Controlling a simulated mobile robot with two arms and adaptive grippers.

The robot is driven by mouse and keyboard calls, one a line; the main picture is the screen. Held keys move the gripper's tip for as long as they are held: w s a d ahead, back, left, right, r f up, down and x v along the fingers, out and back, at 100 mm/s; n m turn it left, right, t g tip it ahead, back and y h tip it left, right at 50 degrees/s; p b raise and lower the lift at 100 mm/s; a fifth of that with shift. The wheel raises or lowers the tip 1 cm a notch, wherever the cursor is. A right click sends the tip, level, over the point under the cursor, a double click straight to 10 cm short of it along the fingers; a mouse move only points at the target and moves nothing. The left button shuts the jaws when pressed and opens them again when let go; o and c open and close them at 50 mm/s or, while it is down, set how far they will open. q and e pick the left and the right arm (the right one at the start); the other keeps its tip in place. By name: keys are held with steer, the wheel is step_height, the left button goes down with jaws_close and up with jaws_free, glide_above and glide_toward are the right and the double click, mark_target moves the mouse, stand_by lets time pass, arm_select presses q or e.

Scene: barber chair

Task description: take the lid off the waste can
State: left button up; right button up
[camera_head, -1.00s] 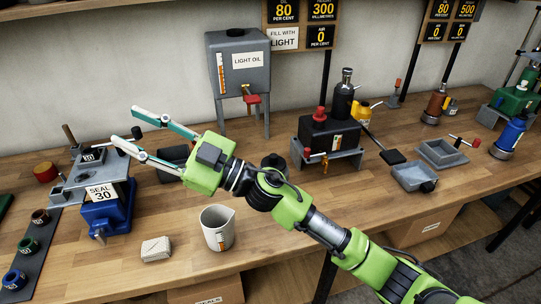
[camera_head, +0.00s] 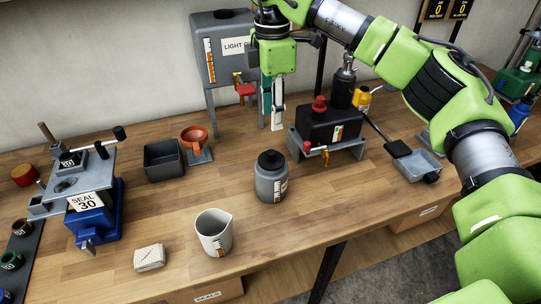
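A grey can (camera_head: 271,184) with a black lid (camera_head: 271,159) stands upright on the bench near the middle; I take it for the waste can. The lid sits on it and has a raised knob. My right gripper (camera_head: 272,122) points down, and in the picture its fingertips show above and slightly behind the lid, apart from it. Its two fingers overlap in this view, so their gap cannot be judged. Nothing is seen held between them. My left gripper is not in view.
A white beaker (camera_head: 214,232) stands in front-left of the can, with a folded cloth (camera_head: 149,257) beside it. A black tank (camera_head: 328,126) on a stand is right of the can. A red funnel (camera_head: 194,138) and dark bin (camera_head: 164,160) are left. The bench front-right is clear.

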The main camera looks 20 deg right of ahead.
steer(key=p, duration=0.1)
glide_above(270, 152)
steer(key=f, duration=0.6)
steer(key=shift+d+f, duration=0.15)
steer(key=shift+d, duration=0.05)
steer(key=shift+s+f+p, duration=0.1)
steer(key=shift+f+p, duration=0.15)
steer(key=shift+p, duration=0.25)
step_height(270, 152, down, 4)
steer(key=shift+a+r+p, duration=0.15)
steer(key=shift+r+p, duration=0.05)
steer(key=shift+p, duration=0.85)
steer(key=shift+f, duration=0.55)
steer(key=c, duration=1)
